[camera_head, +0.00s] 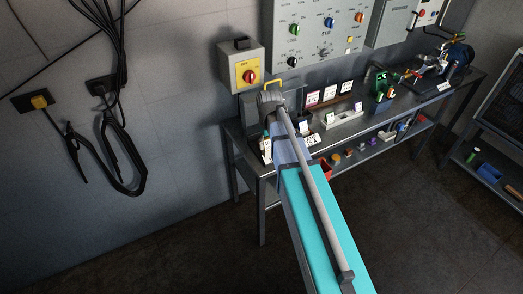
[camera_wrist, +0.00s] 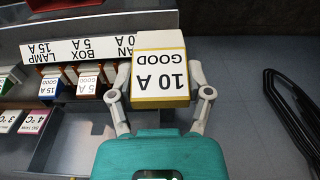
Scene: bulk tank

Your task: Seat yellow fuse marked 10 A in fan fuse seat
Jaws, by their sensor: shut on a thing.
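My gripper (camera_wrist: 160,98) is shut on the yellow fuse (camera_wrist: 160,80), whose white label reads 10 A GOOD upside down in the wrist view. The fuse is held in front of the right end of a labelled fuse row. The seat label strip (camera_wrist: 85,50) reads LAMP 15 A, BOX 5 A and a partly covered word ending in AN. The fan seat is mostly hidden behind the held fuse, so I cannot tell whether they touch. A 5 A fuse (camera_wrist: 89,83) stands under BOX and a blue 15 A fuse (camera_wrist: 50,88) under LAMP. In the head view my arm hides the fuse.
A green-edged fuse (camera_wrist: 9,80) stands farther left. Pink-edged tags (camera_wrist: 32,121) lie at the lower left. In the head view, a switch box (camera_head: 240,70) and control panel (camera_head: 318,32) hang above the bench.

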